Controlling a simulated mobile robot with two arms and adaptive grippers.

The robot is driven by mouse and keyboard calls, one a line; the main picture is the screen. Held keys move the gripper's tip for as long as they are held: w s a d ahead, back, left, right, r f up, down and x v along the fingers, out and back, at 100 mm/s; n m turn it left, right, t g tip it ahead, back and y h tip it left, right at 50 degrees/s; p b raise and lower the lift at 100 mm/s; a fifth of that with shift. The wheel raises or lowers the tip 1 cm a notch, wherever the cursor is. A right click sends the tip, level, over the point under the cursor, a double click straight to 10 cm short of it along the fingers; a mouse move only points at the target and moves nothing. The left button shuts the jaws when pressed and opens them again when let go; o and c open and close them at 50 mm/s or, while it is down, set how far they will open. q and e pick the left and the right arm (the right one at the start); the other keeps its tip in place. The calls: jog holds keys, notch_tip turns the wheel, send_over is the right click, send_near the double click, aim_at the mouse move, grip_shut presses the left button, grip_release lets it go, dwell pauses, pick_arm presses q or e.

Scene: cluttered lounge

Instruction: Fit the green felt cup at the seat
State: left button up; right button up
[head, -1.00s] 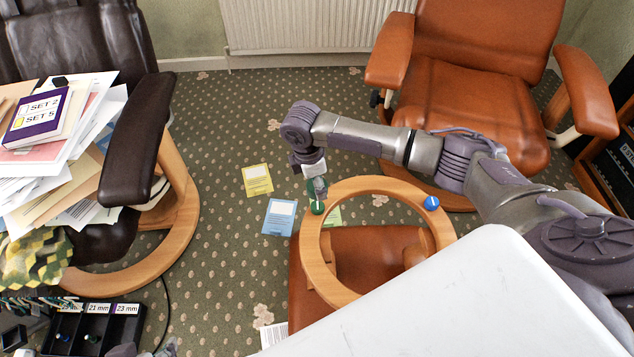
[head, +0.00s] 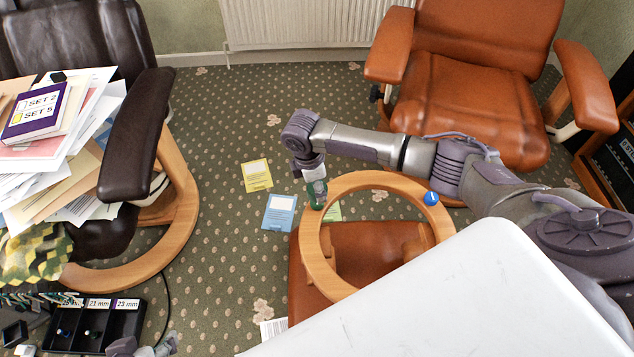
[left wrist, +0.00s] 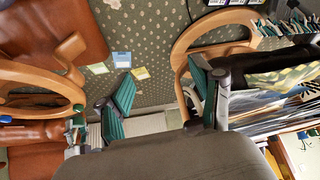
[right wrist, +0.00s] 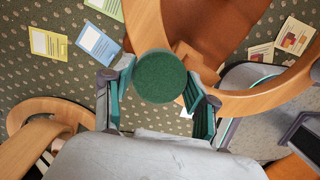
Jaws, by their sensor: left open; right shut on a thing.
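The green felt cup shows in the right wrist view as a round dark green pad (right wrist: 160,78) between the fingers of my right gripper (head: 317,190). That gripper is shut on it and points down at the left edge of the wooden ring (head: 348,284) of an upturned footstool. In the right wrist view the ring (right wrist: 150,28) passes behind the pad; I cannot tell whether they touch. The seat itself is not distinct. A blue cup (head: 431,198) sits on the ring's right side. My left gripper (left wrist: 160,74) is open and empty, over the floor at lower left.
Yellow (head: 257,176), blue (head: 279,213) and green (head: 333,212) cards lie on the carpet. A black tray with size labels (head: 96,328) is at lower left. A dark recliner (head: 135,140) and paper stack stand left, an orange armchair (head: 470,100) behind.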

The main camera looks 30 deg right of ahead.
jog(key=shift+f, duration=0.7)
pick_arm(q)
jog(key=shift+w+d+r+t+h+b, duration=0.15)
jog(key=shift+w+d+r+t, duration=0.2)
jog(key=shift+w, duration=0.35)
jog(key=shift+w+d+r+t+h+b, duration=0.1)
jog(key=shift+w+r+t, duration=0.2)
jog(key=shift+w+t, duration=0.25)
jog(key=shift+w+d+r+t+h+b, duration=0.15)
jog(key=shift+w+d+r+t, duration=0.15)
jog(key=shift+w, duration=0.5)
pick_arm(e)
jog(key=shift+f, duration=0.45)
pick_arm(q)
jog(key=shift+s+a+f+g+y+p, duration=0.15)
jog(key=shift+s+a+f+g, duration=0.25)
jog(key=shift+s, duration=0.3)
jog(key=shift+s+a+f+g+y+p, duration=0.2)
jog(key=shift+s+g, duration=0.25)
jog(key=shift+s, duration=0.3)
jog(key=shift+s+a+f+g+y+p, duration=0.15)
jog(key=shift+s+a+f+g, duration=0.2)
jog(key=shift+s, duration=0.35)
jog(key=shift+d, duration=0.1)
